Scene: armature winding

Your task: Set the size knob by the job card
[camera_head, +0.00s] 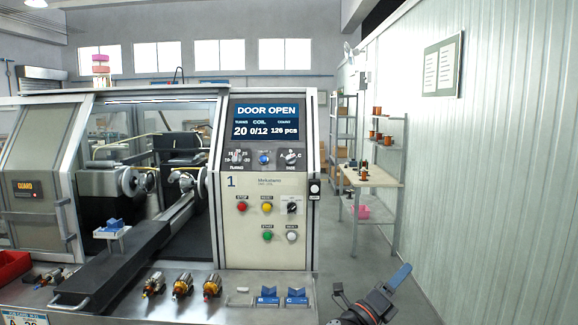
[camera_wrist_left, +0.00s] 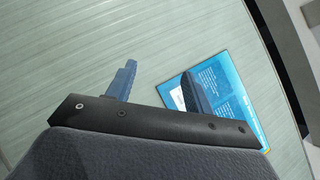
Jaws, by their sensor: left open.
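The size knob (camera_head: 290,157) is on the upper right of the machine's control panel, below the display, with A and C beside it. Its pointer is too small to read surely. The job card (camera_head: 28,318) is at the bottom left corner, partly cut off, and seems to read "A" and "26". My left gripper (camera_head: 370,284) is low on the right, open and empty, to the right of the panel and well below the knob. My right gripper is not in view.
The display (camera_head: 265,122) reads DOOR OPEN. The turns knob (camera_head: 237,157), a blue button (camera_head: 264,159) and coloured buttons share the panel. Armatures (camera_head: 183,284) and blue holders (camera_head: 267,296) stand on the front ledge. A shelf (camera_head: 372,180) is behind. A blue poster (camera_wrist_left: 215,98) shows in the wrist view.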

